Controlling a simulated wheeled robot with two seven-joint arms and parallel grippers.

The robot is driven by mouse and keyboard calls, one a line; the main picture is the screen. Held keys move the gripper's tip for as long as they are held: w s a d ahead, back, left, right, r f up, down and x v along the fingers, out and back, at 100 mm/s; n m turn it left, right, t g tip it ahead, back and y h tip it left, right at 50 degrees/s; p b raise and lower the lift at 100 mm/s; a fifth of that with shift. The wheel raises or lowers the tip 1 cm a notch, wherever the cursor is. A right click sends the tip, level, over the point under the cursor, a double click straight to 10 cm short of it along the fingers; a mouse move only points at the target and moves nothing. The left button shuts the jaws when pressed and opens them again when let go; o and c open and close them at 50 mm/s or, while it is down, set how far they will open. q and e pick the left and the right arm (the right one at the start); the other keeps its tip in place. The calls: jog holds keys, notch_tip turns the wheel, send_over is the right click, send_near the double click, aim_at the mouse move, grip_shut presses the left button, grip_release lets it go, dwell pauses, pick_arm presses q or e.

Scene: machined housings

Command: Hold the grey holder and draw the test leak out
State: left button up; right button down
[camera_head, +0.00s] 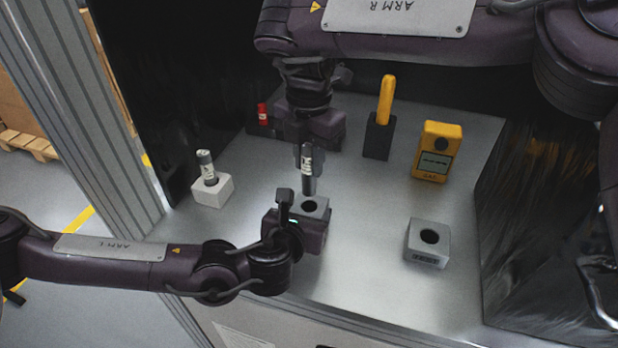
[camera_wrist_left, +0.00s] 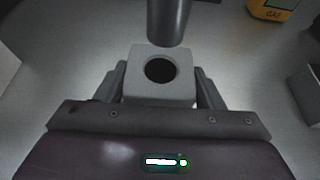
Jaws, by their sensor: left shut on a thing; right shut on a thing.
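The grey holder (camera_head: 316,205) is a small block with a round hole in its top. My left gripper (camera_head: 310,216) is shut on it from the near side. In the left wrist view the holder (camera_wrist_left: 160,92) sits between the two fingers of my left gripper (camera_wrist_left: 160,84), its hole dark and empty. The test leak (camera_head: 308,172), a dark grey cylinder with a white label, hangs upright above the holder. My right gripper (camera_head: 305,152) is shut on its upper part from above. The lower end of the test leak (camera_wrist_left: 168,24) is clear of the hole in the left wrist view.
A white block (camera_head: 213,192) with a labelled cylinder (camera_head: 206,164) stands left. A grey block (camera_head: 428,243) with an empty hole is at right. A yellow meter (camera_head: 436,150), a yellow-handled tool in a black block (camera_head: 378,138) and a red-topped item (camera_head: 262,112) stand farther back.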

jog(key=shift+r, duration=1.15)
pick_arm(q)
jog(key=o, duration=1.1)
